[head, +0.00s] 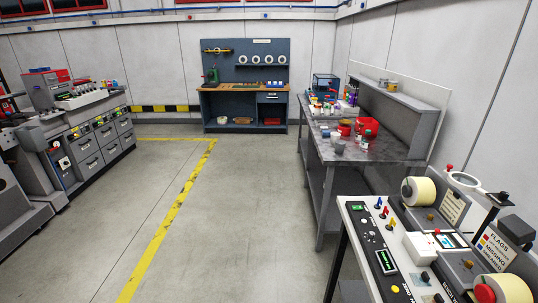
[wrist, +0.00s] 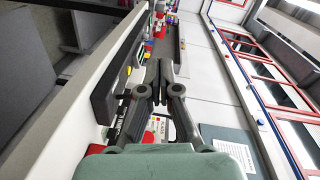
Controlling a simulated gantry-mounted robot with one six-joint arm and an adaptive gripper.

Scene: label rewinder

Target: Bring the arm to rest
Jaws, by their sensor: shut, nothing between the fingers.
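My gripper (wrist: 159,70) shows in the wrist view, its two fingers pressed together at the tips with nothing between them. The wrist view is turned on its side, with the bench and machine beyond the fingers. The head view shows neither my arm nor my gripper. The label rewinder (head: 440,240) stands at the lower right of the head view, with cream label rolls, small coloured levers and a green-lit display on its panel. I see no contact between my gripper and anything.
A grey bench (head: 350,148) with a red bin (head: 367,127) and bottles stands along the right wall. A blue workbench (head: 245,108) is at the back. Grey machines (head: 88,140) line the left. The floor (head: 235,220) between them is clear, with a yellow line (head: 165,237).

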